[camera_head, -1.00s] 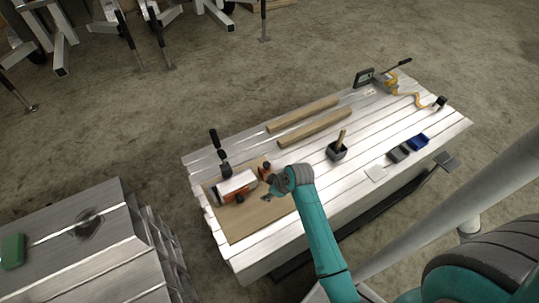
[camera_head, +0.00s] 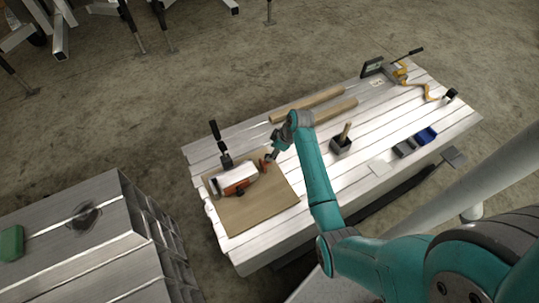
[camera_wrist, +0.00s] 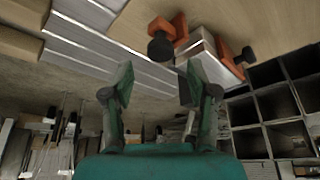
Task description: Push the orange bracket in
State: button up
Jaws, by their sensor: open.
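An orange bracket (camera_head: 240,186) with a dark knob lies against the near side of a pale metal profile (camera_head: 228,175) on a wooden board. A second orange piece (camera_head: 265,165) is at the profile's right end, close to my gripper (camera_head: 271,156). In the wrist view, one orange bracket (camera_wrist: 178,27) with a black knob sits ahead of my open gripper (camera_wrist: 158,84), and another orange bracket (camera_wrist: 230,60) is to its right. The pale profile (camera_wrist: 204,45) shows between them. Nothing is between my fingers, and they appear apart from the brackets.
The wooden board (camera_head: 262,208) lies on the slatted aluminium table (camera_head: 345,178). A black-handled clamp (camera_head: 217,137) stands behind the profile. Wooden bars (camera_head: 312,103) lie behind my arm. A dark cup (camera_head: 341,146) and blue bin (camera_head: 427,136) are to the right.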

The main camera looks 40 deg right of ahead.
jog(key=shift+x, duration=2.05)
grip_shut()
